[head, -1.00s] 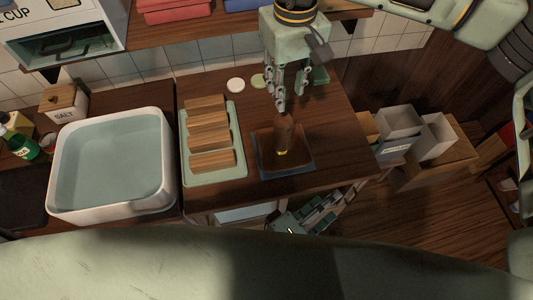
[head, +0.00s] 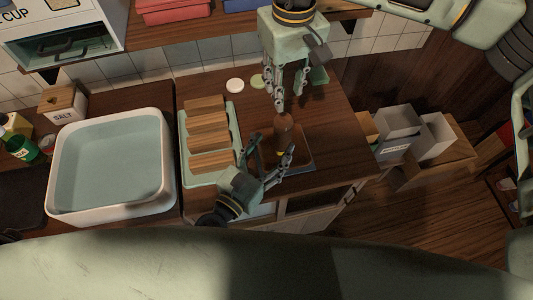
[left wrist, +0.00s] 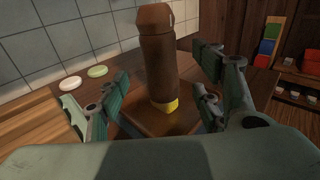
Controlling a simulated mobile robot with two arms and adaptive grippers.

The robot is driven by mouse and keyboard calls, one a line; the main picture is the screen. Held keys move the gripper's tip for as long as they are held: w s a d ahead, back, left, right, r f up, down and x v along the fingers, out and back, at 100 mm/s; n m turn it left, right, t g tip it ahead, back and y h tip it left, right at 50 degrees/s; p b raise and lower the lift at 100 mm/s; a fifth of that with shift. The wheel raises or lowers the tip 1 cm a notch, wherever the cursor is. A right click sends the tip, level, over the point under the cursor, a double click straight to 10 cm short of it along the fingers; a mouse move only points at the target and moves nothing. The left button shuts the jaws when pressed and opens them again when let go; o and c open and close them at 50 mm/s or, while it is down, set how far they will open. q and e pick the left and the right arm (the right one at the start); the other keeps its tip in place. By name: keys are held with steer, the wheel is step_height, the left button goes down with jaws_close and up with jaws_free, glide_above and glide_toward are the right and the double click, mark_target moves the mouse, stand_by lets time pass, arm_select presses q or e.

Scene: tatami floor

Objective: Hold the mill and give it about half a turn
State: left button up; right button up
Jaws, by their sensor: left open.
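The mill (head: 283,131) is a brown cylinder with a yellow mark near its base. It stands upright on a dark tray (head: 305,163) on the wooden counter. In the left wrist view the mill (left wrist: 160,70) rises between my open fingers, with visible gaps on both sides. My left gripper (head: 272,144) is open around the lower part of the mill, from the front. My right gripper (head: 289,97) points down just above the mill's top, with its fingertips near it. Whether its fingers are open or shut, or touch the mill, is unclear.
A pale green tray (head: 237,123) with several wooden blocks lies left of the mill. A white basin (head: 58,190) stands further left. Two small discs, one white (head: 235,85) and one green (head: 257,81), lie behind. Grey boxes (head: 398,122) stand right of the counter.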

mark_target(287, 115)
arm_select(q)
steer(key=x, duration=0.5)
steer(key=shift+w+d, duration=0.25)
steer(key=shift+w, duration=0.05)
steer(key=shift+c, duration=0.3)
steer(key=c, duration=1.3)
arm_select(e)
steer(key=o, duration=0.3)
steer(key=shift+r+n, duration=0.15)
steer(key=shift+n, duration=0.15)
steer(key=f, duration=0.3)
steer(key=f+n, duration=0.1)
steer(key=f, duration=0.3)
steer(key=f+n, duration=0.1)
steer(key=f, duration=0.2)
steer(key=shift+w+d+f, duration=0.2)
steer(key=shift+d+f, duration=0.05)
steer(key=shift+w, duration=0.1)
steer(key=c, duration=1)
